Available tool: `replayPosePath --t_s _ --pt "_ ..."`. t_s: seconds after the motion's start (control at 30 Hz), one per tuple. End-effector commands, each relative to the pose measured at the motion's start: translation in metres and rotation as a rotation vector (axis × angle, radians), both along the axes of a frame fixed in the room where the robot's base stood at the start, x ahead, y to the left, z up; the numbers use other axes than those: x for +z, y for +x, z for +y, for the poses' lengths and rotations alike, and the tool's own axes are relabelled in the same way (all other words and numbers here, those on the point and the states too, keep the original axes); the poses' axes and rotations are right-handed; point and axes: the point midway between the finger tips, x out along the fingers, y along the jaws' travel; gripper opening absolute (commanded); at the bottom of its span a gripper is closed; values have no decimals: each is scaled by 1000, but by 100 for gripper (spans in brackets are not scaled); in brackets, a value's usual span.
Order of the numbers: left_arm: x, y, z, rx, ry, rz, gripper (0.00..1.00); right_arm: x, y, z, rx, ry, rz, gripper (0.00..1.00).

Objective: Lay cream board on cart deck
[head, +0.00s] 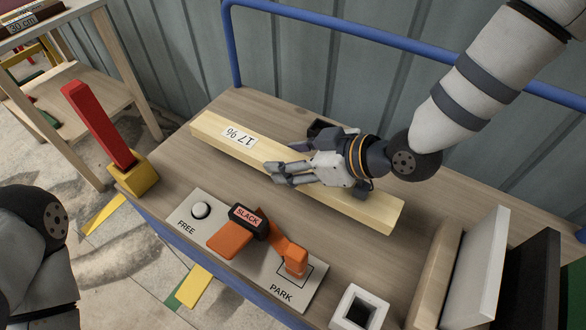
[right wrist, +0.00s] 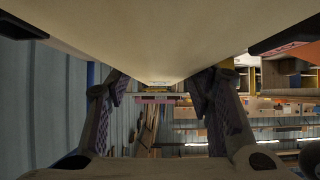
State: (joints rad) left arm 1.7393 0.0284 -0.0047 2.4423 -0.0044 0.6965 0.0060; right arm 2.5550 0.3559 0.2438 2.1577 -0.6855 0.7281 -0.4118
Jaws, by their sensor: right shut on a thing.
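The cream board (head: 225,135) is a long pale-yellow beam with a label reading "17 96". It lies slantwise over the wooden cart deck (head: 420,205); whether its underside touches the deck is hard to tell. My right gripper (head: 290,172) is shut on the board near its middle and hides part of it. In the right wrist view a broad pale face, apparently the board (right wrist: 150,40), fills the top, with the fingers (right wrist: 160,95) on both sides below. My left arm shows at the lower left of the head view, but its gripper is out of view.
A control plate (head: 185,218) with an orange lever and a "SLACK" tag sits at the front of the deck. A red post (head: 98,125) in a yellow block stands at left. Upright boards (head: 485,265) and a white square tube (head: 358,310) stand at right. A blue rail (head: 380,42) runs behind.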

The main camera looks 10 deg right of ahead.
Motion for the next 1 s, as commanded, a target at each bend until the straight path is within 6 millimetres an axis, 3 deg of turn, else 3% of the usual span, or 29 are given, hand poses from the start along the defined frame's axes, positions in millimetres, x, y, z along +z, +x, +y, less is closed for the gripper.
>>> replayPosePath --t_s 0.27,0.6,0.63,0.7,1.0 --pt "-9 -6 0 0 -1 18 0 -41 6 -7 -1 0 1 6" --pt "-9 -6 0 0 -1 18 0 -43 6 -6 0 0 -2 6" --pt "-9 -6 0 0 -1 18 0 -43 6 -6 0 0 -2 52" --pt "-9 -6 0 0 -1 18 0 -43 6 -7 0 0 -2 68" --pt "-9 -5 0 0 0 17 0 -41 6 -6 0 0 -2 68"
